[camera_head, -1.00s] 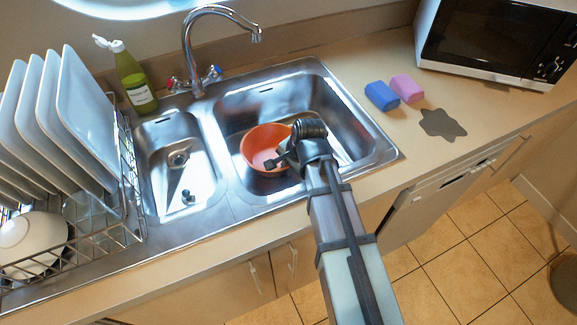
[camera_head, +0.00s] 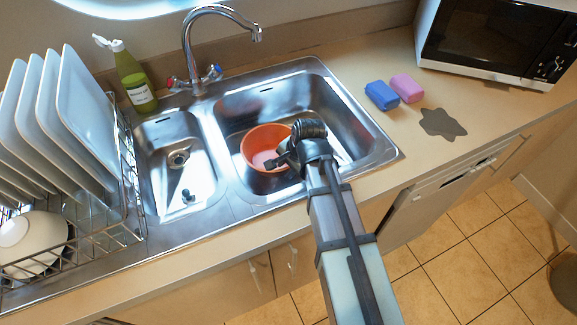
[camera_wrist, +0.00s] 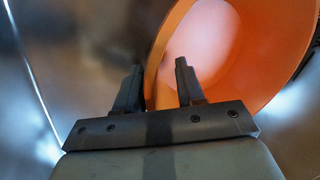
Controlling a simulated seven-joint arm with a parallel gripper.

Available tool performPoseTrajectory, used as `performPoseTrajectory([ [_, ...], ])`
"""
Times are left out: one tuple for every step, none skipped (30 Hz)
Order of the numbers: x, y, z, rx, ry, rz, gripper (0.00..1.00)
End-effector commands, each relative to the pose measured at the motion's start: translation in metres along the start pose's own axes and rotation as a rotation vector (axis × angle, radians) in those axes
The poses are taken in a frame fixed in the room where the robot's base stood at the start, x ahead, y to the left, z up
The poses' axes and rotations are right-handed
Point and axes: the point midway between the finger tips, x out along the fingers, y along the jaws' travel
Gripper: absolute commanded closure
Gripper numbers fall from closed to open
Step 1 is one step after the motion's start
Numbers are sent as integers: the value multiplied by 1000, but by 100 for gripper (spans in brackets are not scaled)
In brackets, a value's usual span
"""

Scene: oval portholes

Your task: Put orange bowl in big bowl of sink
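The orange bowl (camera_head: 262,153) is upright inside the big bowl of the sink (camera_head: 240,106), toward its left side. It appears to sit low in the basin, but its underside is hidden. My gripper (camera_head: 279,159) is over the right edge of the orange bowl and partly covers it. In the wrist view my gripper (camera_wrist: 158,82) has its two fingers apart. The near rim of the orange bowl (camera_wrist: 240,55) passes between the fingers with visible gaps, so the fingers do not look closed on it.
The small sink basin (camera_head: 160,146) is to the left, with the dish rack (camera_head: 128,160) and plates beyond it. The faucet (camera_head: 187,50) and a green soap bottle (camera_head: 133,78) stand behind. A blue sponge (camera_head: 382,95) and pink sponge (camera_head: 407,88) lie right of the sink.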

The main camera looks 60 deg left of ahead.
Motion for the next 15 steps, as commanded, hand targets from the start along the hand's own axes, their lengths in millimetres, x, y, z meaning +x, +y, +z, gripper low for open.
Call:
performPoseTrajectory([
  [-3,0,0,0,1,-1,62],
  [-5,0,0,0,1,-1,62],
  [-9,0,0,0,1,-1,62],
  [-12,0,0,0,1,-2,62],
  [-16,0,0,0,2,-2,62],
  [-21,0,0,0,1,-2,62],
  [-26,0,0,0,2,-2,62],
  [-30,0,0,0,2,-2,62],
  [-36,0,0,0,2,-2,62],
  [-41,0,0,0,2,-2,62],
  [-46,0,0,0,2,-2,62],
  [-52,0,0,0,2,-2,62],
  [-56,0,0,0,2,-2,62],
  [-61,0,0,0,1,-2,62],
  [-67,0,0,0,1,-2,62],
])
